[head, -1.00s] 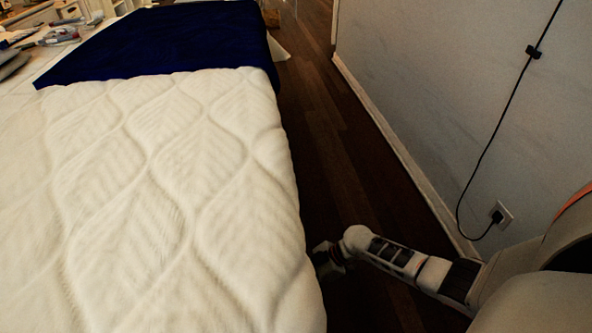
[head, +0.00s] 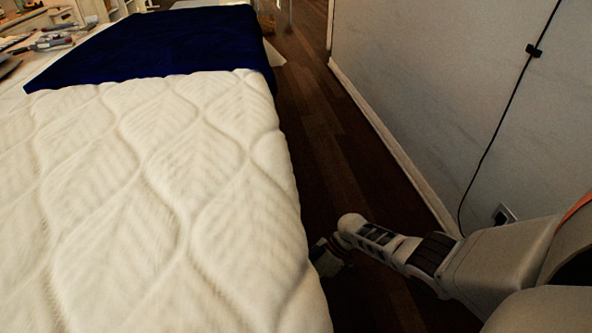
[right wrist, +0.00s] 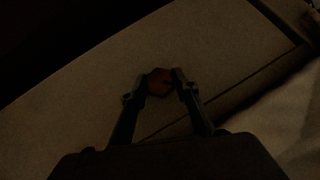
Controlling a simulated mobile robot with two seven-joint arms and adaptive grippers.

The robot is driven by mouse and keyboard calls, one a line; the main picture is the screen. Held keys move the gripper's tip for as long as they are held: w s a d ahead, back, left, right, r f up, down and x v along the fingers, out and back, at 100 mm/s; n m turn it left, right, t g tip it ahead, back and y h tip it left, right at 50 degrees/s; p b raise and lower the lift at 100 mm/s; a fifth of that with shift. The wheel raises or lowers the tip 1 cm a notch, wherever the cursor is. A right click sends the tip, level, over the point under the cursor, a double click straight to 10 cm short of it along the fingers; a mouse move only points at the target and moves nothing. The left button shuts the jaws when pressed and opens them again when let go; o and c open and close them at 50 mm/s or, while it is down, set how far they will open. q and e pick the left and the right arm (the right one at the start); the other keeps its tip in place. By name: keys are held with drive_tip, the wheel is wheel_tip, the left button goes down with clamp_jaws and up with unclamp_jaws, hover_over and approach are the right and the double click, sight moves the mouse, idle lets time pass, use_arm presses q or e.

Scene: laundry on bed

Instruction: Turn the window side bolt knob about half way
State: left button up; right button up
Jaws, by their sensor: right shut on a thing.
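A small round reddish-brown bolt knob (right wrist: 160,82) shows in the dark right wrist view, against a flat tan panel (right wrist: 75,85). My right gripper (right wrist: 160,86) has one finger on each side of the knob and is shut on it. In the head view my right arm reaches in from the right, and its gripper (head: 326,258) is low beside the bed's side edge, partly hidden by the mattress. The knob is hidden in the head view. How far the knob is turned cannot be told. My left gripper is not in view.
The bed with a white quilted cover (head: 150,190) fills the left, with a dark blue blanket (head: 160,45) across its far part. A narrow strip of wooden floor (head: 340,140) lies between bed and wall (head: 430,80). A black cable (head: 495,130) runs down to a wall socket (head: 504,214).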

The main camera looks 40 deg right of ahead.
drive_tip(key=shift+d, duration=0.15)
drive_tip(key=o, duration=1.1)
drive_tip(key=v, duration=1.2)
